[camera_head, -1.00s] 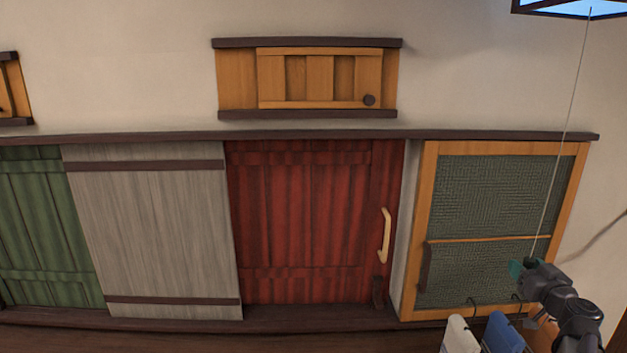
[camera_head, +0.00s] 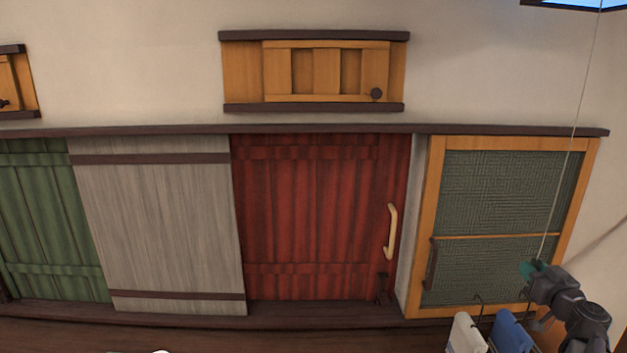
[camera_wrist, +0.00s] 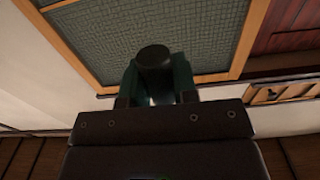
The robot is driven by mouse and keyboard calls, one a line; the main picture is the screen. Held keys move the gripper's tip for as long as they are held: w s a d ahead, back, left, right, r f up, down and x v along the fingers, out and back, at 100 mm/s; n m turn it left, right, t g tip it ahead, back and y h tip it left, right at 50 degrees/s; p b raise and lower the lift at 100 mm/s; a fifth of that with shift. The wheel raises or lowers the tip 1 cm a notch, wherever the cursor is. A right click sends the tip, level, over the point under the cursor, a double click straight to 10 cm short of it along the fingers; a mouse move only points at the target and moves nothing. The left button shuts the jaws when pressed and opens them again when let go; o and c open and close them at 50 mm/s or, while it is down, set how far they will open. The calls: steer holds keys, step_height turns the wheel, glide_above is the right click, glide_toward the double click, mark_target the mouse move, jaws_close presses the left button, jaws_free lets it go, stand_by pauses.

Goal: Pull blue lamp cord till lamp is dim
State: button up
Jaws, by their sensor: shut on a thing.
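The blue lamp (camera_head: 575,3) shows only as a lit blue strip in a dark frame at the top right edge of the head view; most of it is cut off. Its thin cord (camera_head: 571,150) runs down from there, slanting left, to my gripper (camera_head: 530,268) at the lower right. In the wrist view my gripper (camera_wrist: 156,78) has its green fingers shut on a dark round cord knob (camera_wrist: 154,57). The cord looks straight and taut.
Behind my gripper is a wood-framed green mesh panel (camera_head: 510,190). White and blue cloths (camera_head: 510,330) hang on hooks just below left of my gripper. A red door (camera_head: 310,215) with a pale handle (camera_head: 391,232) is further left.

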steer(key=shift+f, duration=0.3)
steer(key=shift+r+p, duration=1.05)
steer(key=shift+r, duration=0.15)
steer(key=o, duration=0.9)
steer(key=shift+o, duration=0.2)
steer(key=s, duration=1)
steer(key=shift+s, duration=0.4)
